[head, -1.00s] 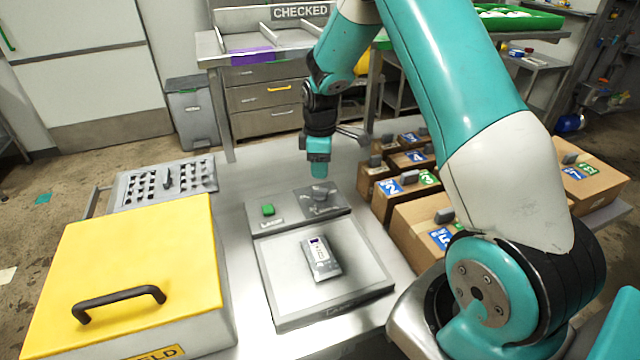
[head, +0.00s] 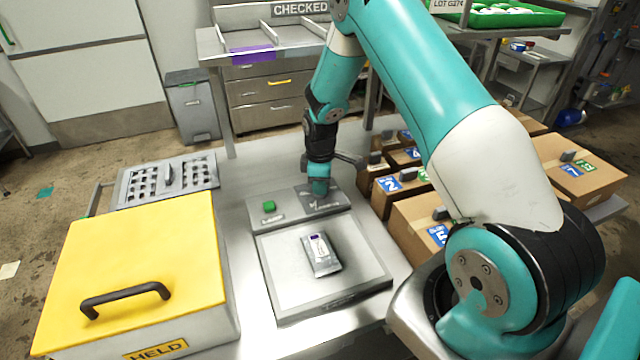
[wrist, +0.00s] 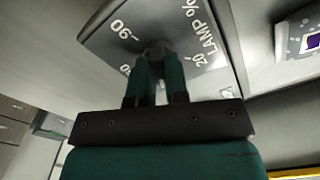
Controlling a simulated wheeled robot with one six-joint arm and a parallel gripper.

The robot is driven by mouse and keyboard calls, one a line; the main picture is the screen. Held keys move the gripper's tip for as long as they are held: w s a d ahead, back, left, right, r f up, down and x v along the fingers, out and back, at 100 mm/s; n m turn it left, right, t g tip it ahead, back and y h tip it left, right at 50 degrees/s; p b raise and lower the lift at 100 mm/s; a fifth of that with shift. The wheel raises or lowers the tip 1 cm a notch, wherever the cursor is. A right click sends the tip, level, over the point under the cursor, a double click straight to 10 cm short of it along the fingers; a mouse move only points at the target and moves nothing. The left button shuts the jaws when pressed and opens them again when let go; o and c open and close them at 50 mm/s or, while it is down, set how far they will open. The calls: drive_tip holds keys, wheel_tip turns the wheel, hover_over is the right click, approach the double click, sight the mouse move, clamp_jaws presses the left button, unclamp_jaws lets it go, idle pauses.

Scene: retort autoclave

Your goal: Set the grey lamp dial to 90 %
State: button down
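The grey lamp dial (wrist: 155,48) is a dark knob on a grey panel (head: 336,201) at the back right of the light box. In the wrist view the panel carries a "90" at upper left, "LAMP %" at right and a "20" at lower right; another number is partly hidden. My gripper (wrist: 159,66) is down at the dial, its two teal fingers close together with the knob at their tips. It also shows in the head view (head: 320,188), where it covers the dial. Whether the fingers press on the knob is unclear, and the dial's setting cannot be read.
A green button (head: 269,207) sits left of the dial. A pouch (head: 321,254) lies on the light box plate (head: 290,285). A yellow-lidded HELD box (head: 140,240) stands at left, a perforated tray (head: 200,172) behind it. Cardboard boxes (head: 415,212) stand close on the right.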

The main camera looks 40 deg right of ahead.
drive_tip(key=shift+m, duration=0.4)
drive_tip(key=m+b, duration=0.1)
drive_tip(key=m, duration=0.2)
drive_tip(key=m+b, duration=0.1)
drive_tip(key=m, duration=0.2)
drive_tip(key=shift+m+b, duration=0.3)
drive_tip(key=m, duration=0.3)
drive_tip(key=shift+m+b, duration=0.3)
drive_tip(key=shift+b, duration=0.1)
drive_tip(key=m, duration=0.3)
drive_tip(key=shift+m+b, duration=0.3)
drive_tip(key=shift+b, duration=0.1)
drive_tip(key=m+b, duration=0.1)
drive_tip(key=m, duration=0.6)
drive_tip(key=shift+w, duration=0.1)
drive_tip(key=m, duration=0.6)
drive_tip(key=shift+r, duration=0.1)
drive_tip(key=shift+m, duration=0.3)
drive_tip(key=c, duration=1.1)
unclamp_jaws()
drive_tip(key=shift+b, duration=0.3)
